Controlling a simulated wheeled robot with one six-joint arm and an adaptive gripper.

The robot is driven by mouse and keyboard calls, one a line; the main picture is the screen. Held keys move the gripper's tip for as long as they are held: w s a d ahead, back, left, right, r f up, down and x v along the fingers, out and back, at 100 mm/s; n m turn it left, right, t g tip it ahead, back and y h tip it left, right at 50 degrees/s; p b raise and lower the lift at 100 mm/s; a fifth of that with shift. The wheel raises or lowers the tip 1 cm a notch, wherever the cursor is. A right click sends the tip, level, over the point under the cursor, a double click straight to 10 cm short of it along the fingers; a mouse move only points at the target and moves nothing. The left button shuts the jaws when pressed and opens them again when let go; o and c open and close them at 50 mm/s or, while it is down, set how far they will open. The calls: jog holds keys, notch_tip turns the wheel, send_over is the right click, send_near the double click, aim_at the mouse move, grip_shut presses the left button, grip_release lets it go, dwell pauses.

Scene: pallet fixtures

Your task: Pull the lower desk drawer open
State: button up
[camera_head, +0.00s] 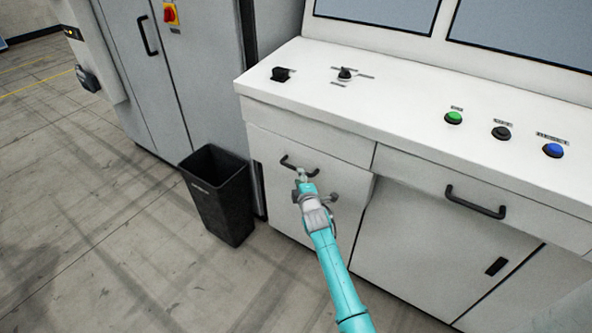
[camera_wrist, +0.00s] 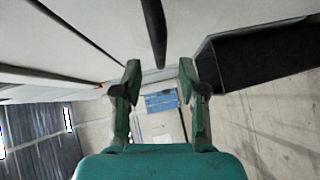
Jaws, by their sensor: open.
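The white desk's lower left drawer front (camera_head: 268,185) carries a dark bar handle (camera_head: 300,166). In the head view, my gripper (camera_head: 302,178) is at this handle and hides part of it. In the wrist view, my gripper (camera_wrist: 160,78) is open, its two fingers apart. The dark handle (camera_wrist: 155,30) comes down from the top edge toward the gap between the fingertips, with space on both sides. I cannot tell whether a finger touches it. Whether the drawer front stands out from the desk is hard to tell.
A black bin (camera_head: 220,195) stands on the floor left of the drawer; it also shows in the wrist view (camera_wrist: 260,62). A second drawer handle (camera_head: 475,203) is on the right. Knobs and coloured buttons sit on the desktop (camera_head: 400,98). Grey cabinets (camera_head: 185,70) stand behind; the left floor is clear.

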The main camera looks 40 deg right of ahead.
jog(key=shift+x, duration=2.85)
jog(key=shift+c, duration=0.2)
grip_shut()
